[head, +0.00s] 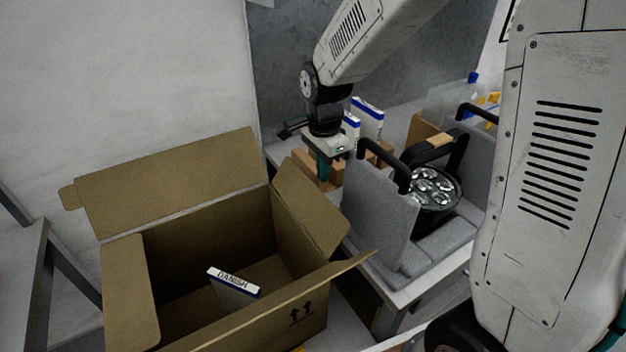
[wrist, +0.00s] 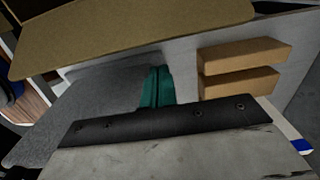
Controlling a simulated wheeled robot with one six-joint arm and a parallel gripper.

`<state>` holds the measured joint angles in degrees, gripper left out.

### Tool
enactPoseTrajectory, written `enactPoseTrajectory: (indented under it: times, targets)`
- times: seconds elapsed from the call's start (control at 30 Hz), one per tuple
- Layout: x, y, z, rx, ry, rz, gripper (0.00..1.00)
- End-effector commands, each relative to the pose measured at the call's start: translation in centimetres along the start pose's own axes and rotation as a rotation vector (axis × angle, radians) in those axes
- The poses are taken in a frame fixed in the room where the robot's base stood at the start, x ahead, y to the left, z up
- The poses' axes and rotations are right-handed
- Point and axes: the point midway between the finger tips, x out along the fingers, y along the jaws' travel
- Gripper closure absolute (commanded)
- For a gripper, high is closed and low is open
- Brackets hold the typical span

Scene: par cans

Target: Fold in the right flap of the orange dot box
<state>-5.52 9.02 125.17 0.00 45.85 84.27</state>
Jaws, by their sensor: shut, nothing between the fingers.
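The open cardboard box (head: 275,318) stands at the lower left in the head view; I see no clear orange dot on it. Its right flap (head: 311,208) stands up, leaning outward. The back flap (head: 170,180) is raised, the left flap (head: 130,290) stands open, and the front flap (head: 330,270) sticks out. My gripper (head: 323,172) is beyond the right flap, pointing down, apart from it, with teal fingers together and empty. In the wrist view the fingers (wrist: 157,88) are shut, and a brown cardboard panel (wrist: 130,35), likely a box flap, crosses the top.
A white "DANISH" booklet (head: 233,282) is inside the box. Right of it, a table holds a grey foam case (head: 378,215) with a black par can (head: 434,187). Brown blocks (wrist: 245,55) and blue-white boxes (head: 367,120) stand near my gripper. A wall is behind.

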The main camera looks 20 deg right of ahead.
Motion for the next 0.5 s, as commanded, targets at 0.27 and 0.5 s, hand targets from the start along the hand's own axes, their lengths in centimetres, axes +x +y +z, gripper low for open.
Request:
enactPoseTrajectory:
  times: [0.27,0.5]
  targets:
    - [0.0,0.0,0.6,-0.001,0.0,0.0,1.0]
    - [0.0,0.0,2.5,-0.002,0.0,0.0,1.0]
